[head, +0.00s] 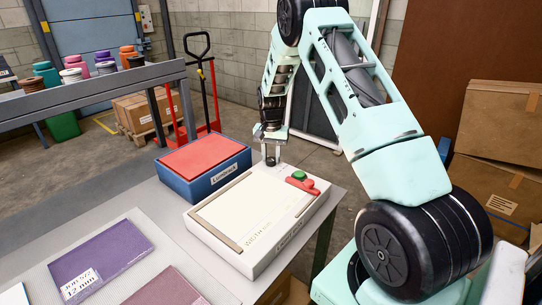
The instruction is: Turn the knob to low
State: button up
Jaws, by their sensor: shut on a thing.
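A white box-shaped device (228,247) with a pale cream top panel stands on the grey table. A small dark knob (270,161) is at the device's far edge. My gripper (270,152) comes down from above and is shut on the knob. The fingers partly cover the knob, and its pointer and any low mark cannot be made out. Lettering that seems to read "WIDTH" shows on the near part of the panel.
A green button (299,175) on a red piece sits right of the knob. A blue box with a red top (205,160) stands close on the left. Purple (105,250) and mauve (168,292) slabs lie at the front left. A rail with several jars is behind.

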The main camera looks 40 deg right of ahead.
aim_at(271, 158)
jog(key=shift+m, duration=1.1)
jog(key=shift+d, duration=0.1)
jog(key=o, duration=1)
jog(key=shift+c, duration=0.2)
notch_tip(271, 158, up, 18)
jog(key=b, duration=0.2)
jog(key=shift+f, duration=0.25)
